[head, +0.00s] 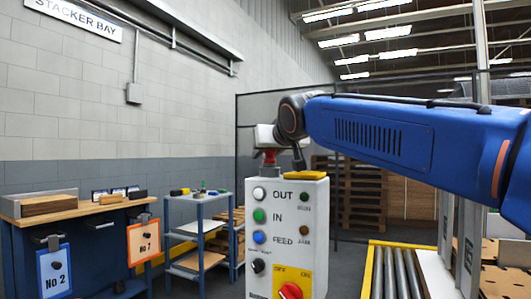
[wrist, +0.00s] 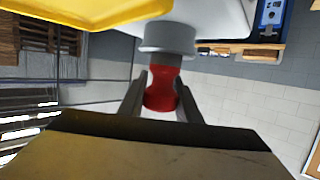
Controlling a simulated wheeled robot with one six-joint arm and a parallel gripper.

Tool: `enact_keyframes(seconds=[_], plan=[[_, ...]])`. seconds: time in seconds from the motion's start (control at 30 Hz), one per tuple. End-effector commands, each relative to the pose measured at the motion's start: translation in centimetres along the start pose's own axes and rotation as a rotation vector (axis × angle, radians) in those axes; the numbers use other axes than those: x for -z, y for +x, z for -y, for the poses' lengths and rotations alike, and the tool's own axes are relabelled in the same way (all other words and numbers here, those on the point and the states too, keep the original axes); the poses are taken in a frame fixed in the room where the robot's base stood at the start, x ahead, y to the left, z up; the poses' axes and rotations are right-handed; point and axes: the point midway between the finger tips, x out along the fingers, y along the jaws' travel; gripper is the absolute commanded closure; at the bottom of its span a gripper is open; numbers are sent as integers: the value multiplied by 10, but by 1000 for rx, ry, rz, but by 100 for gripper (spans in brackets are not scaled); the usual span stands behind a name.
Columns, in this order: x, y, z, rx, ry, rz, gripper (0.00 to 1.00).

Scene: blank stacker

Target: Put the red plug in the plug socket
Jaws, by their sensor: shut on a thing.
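My gripper (wrist: 161,82) is shut on the red plug (wrist: 161,92), with one finger on each side of its narrow body. In the head view the red plug (head: 270,155) shows below my gripper, just over the left part of the control box's top. A grey round collar (wrist: 168,38) lies right at the plug's far end in the wrist view and seems to be the plug socket. The plug appears in line with it and touching it. I cannot tell how deep the plug sits, because the joint is hidden.
The white control box (head: 285,210) carries several buttons and a red knob (head: 290,291) on a yellow plate. A yellow piece (head: 300,174) sits on its top, close to the plug. A blue workbench (head: 85,212) and a shelf cart (head: 197,215) stand left; a roller conveyor (head: 395,270) lies right.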

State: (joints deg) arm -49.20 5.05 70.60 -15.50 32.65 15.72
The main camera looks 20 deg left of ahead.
Motion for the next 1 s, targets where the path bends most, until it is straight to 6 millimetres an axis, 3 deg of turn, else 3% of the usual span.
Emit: enact_keyframes(seconds=[0.87,0.9,1.0], plan=[[-10,3,0,0,0,0,96],[-10,3,0,0,0,0,65],[-10,3,0,0,0,0,48]])
